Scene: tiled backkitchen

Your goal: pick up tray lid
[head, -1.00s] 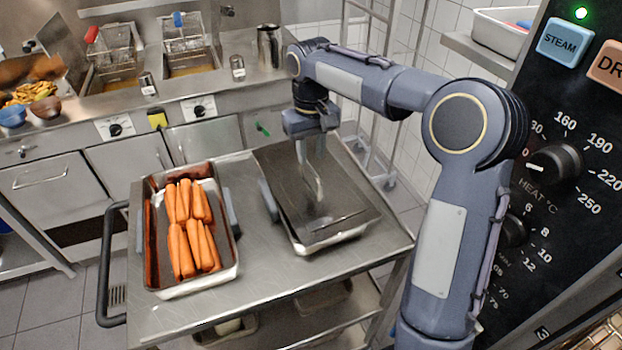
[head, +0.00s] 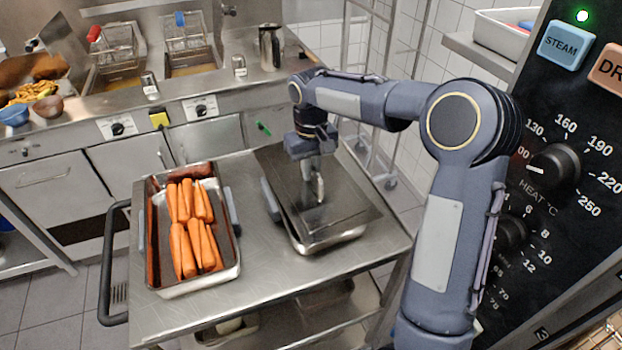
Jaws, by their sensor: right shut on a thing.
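The tray lid (head: 340,208) is a dark, flat metal sheet on a shallow steel tray (head: 325,243), at the right of the steel trolley top. My right gripper (head: 317,192) points down at the middle of the lid, with its fingers shut on the lid. The small part between the fingers is hard to make out. My left gripper is out of view.
An open tray (head: 196,283) of carrots (head: 193,230) stands at the left of the trolley (head: 262,262), with bare steel between the trays. A dark oven panel (head: 560,200) with knobs stands close on the right. Fryers and a counter (head: 210,90) are behind.

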